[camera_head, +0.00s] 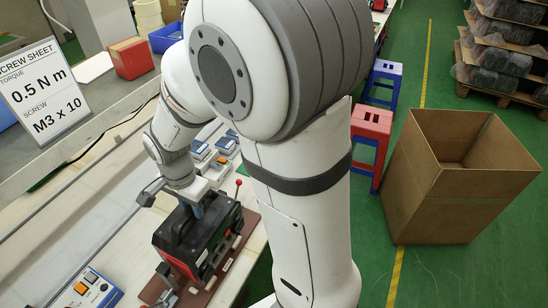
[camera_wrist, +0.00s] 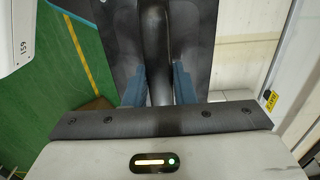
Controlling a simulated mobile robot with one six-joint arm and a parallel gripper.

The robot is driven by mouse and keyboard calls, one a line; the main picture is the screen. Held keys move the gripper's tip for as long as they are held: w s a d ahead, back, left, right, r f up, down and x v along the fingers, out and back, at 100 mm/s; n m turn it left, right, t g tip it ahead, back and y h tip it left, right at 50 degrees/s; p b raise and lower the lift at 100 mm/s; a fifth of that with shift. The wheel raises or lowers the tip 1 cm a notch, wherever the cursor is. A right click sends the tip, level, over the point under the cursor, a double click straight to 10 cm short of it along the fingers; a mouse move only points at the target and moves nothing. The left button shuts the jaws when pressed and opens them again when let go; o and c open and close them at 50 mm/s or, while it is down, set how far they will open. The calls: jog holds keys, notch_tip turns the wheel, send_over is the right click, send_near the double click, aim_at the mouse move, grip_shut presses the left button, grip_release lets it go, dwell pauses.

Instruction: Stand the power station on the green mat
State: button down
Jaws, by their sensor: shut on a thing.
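The power station (camera_head: 205,242) is a black box with red trim and a panel of sockets on its right side. It stands upright on or just over a reddish-brown board (camera_head: 246,228) on the bench; I cannot tell if it touches. My gripper (camera_head: 194,208) is above it, shut on its top handle. In the wrist view, the blue fingers of my gripper (camera_wrist: 158,90) lie on both sides of the dark handle (camera_wrist: 156,50), with the dark top of the power station behind.
Clamp-like parts with a red-knobbed lever (camera_head: 238,187) stand beside the power station. Small blue-grey devices (camera_head: 98,290) lie on the bench. A cardboard box (camera_head: 425,190) and stools (camera_head: 371,137) are on the green floor.

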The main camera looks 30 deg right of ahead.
jog(key=s+d+r+p, duration=0.1)
jog(key=s+d, duration=0.4)
jog(key=s, duration=0.3)
jog(key=shift+d+r, duration=0.2)
jog(key=shift+r, duration=0.2)
dwell(0.4)
